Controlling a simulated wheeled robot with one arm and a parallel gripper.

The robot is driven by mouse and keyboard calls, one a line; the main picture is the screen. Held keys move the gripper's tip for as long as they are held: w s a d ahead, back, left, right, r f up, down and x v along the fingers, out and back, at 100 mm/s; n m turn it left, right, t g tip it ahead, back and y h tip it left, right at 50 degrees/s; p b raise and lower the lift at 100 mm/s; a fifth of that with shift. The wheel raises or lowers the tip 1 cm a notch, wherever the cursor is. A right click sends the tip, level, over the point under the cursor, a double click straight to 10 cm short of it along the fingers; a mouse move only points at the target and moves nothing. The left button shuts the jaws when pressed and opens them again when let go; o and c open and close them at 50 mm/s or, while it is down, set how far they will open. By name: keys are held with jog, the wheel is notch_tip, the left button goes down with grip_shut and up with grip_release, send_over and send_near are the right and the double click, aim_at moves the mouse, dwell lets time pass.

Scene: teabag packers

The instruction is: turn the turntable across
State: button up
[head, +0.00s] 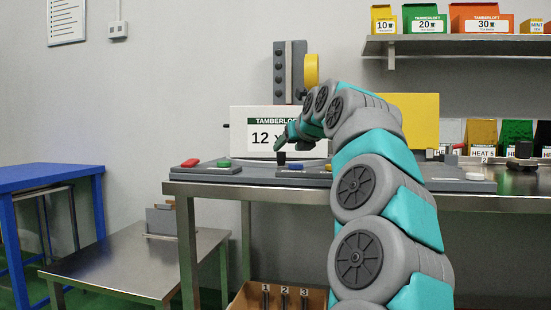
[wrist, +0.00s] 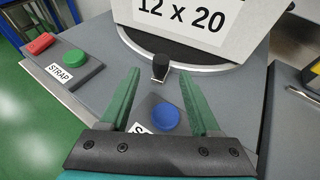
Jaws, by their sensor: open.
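A short black-topped handle (wrist: 160,68) stands at the turntable's near edge. My gripper (wrist: 161,82) is open, its green fingers on either side of the view with the handle just beyond their tips. I cannot tell whether they touch it. In the head view my gripper (head: 281,145) is low over the bench front.
A red button (wrist: 40,43) and a green button (wrist: 76,61) sit on a panel labelled STRAP at left. A blue button (wrist: 166,118) lies below my fingers. A metal side table (head: 110,262) stands lower left. Coloured boxes fill the shelf (head: 460,40) at right.

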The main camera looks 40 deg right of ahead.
aim_at(283, 153)
jog(key=shift+d+f, duration=0.1)
jog(key=shift+f, duration=0.1)
jog(key=shift+p+x, duration=0.5)
jog(key=shift+x, duration=3.3)
grip_shut()
